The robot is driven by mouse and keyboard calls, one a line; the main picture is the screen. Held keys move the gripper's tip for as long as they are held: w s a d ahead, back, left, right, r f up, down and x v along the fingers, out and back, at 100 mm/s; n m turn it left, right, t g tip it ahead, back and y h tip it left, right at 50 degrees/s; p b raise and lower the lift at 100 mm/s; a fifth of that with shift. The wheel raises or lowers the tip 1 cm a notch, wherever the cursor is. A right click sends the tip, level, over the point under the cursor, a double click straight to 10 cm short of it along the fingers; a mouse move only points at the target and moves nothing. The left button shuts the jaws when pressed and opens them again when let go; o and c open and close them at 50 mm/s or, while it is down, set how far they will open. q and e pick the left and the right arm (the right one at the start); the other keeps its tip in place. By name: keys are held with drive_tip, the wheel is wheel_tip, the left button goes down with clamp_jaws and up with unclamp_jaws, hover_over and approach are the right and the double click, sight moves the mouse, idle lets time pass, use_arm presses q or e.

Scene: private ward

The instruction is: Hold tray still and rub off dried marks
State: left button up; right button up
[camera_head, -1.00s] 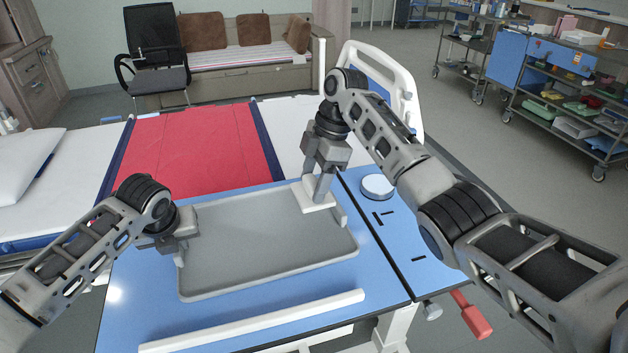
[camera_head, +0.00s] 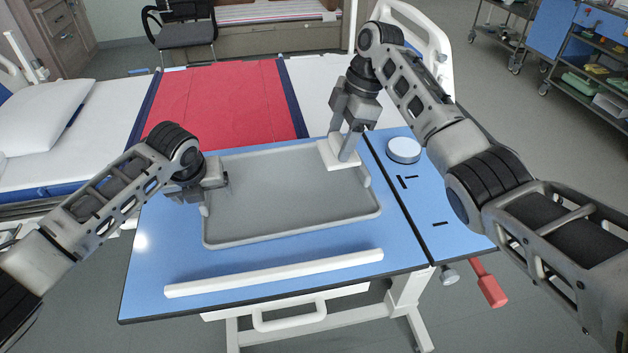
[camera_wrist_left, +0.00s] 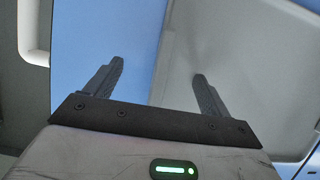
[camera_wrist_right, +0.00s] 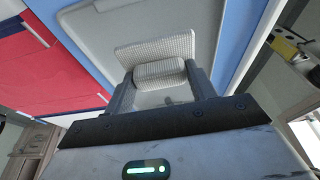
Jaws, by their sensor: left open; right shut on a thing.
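The grey tray (camera_head: 290,205) lies flat on the blue overbed table; its rim is raised. My left gripper (camera_head: 212,188) is at the tray's left rim. In the left wrist view its open fingers (camera_wrist_left: 158,72) are spread, one over blue tabletop and one over the tray (camera_wrist_left: 235,60). My right gripper (camera_head: 346,150) is shut on a white textured cloth pad (camera_head: 330,157) at the tray's far right corner. The pad (camera_wrist_right: 158,48) also shows between the fingers in the right wrist view. A small dark spot (camera_wrist_right: 168,100) shows there; I cannot tell if it is a dried mark.
A white round container (camera_head: 403,151) stands right of the tray, across a dark seam. A white bar (camera_head: 275,273) runs along the table's near side. A bed with a red sheet (camera_head: 225,105) lies behind. Bare blue tabletop (camera_head: 160,245) is left and in front of the tray.

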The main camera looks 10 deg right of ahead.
sight(206, 232)
use_arm(q)
drive_tip(key=shift+s, duration=0.1)
drive_tip(key=shift+s+d, duration=0.1)
drive_tip(key=shift+s, duration=4.3)
wheel_tip(206, 232, up, 8)
